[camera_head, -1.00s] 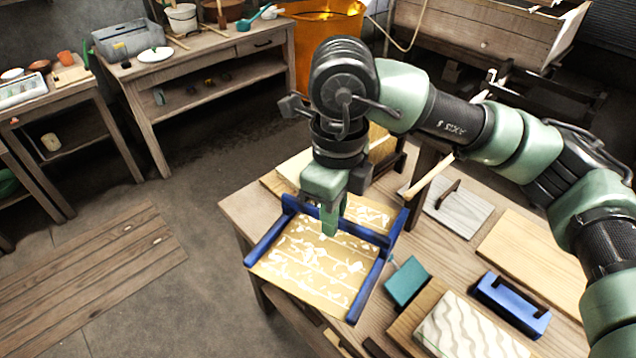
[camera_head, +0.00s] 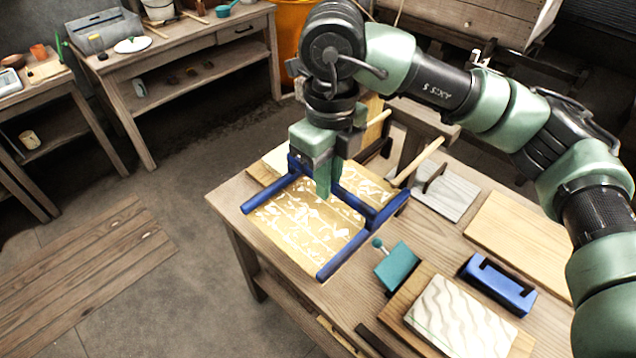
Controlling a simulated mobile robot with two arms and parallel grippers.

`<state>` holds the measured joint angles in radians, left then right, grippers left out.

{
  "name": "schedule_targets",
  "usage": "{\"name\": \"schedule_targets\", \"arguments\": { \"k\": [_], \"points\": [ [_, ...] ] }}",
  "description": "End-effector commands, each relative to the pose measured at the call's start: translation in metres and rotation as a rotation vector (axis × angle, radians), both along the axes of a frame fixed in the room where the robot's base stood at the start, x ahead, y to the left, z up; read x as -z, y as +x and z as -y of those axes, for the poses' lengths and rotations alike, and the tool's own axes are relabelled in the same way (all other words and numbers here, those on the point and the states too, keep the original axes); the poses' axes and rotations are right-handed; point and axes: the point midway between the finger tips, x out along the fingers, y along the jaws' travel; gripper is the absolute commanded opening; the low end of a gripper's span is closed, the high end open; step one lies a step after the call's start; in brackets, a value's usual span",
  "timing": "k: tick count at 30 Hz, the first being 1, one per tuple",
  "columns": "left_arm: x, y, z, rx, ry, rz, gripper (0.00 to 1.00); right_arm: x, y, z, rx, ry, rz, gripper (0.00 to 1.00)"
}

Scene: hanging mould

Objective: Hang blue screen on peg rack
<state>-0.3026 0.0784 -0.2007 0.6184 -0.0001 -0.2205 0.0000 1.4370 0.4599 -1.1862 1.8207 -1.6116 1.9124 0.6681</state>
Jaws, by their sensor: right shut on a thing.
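The blue screen (camera_head: 333,265) is a blue frame around a tan sheet with white marks. It is at the left part of the wooden table, tilted, and I cannot tell whether it touches the tabletop. My right gripper (camera_head: 323,190) points down and is shut on the screen's far bar. A wooden peg (camera_head: 418,162) sticks out from a dark upright post (camera_head: 411,152) behind and right of the screen; another peg (camera_head: 378,118) shows further back. The rest of the rack is largely hidden behind my right arm. My left gripper is not in view.
On the table are a teal block with a knob (camera_head: 397,268), a white wavy slab (camera_head: 460,318), a blue handled tool (camera_head: 497,284), a grey board with a handle (camera_head: 447,190) and a bare plank (camera_head: 520,240). Side benches stand at the left, with open floor between.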

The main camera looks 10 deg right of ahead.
Motion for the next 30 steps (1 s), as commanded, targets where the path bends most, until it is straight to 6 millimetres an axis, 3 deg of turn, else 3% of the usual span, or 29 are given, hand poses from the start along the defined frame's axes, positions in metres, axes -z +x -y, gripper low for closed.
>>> {"name": "schedule_targets", "arguments": {
  "k": [30],
  "points": [
    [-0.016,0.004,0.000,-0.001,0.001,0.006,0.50,-0.001,0.051,0.065,0.003,0.001,0.001,0.00]
  ]
}}
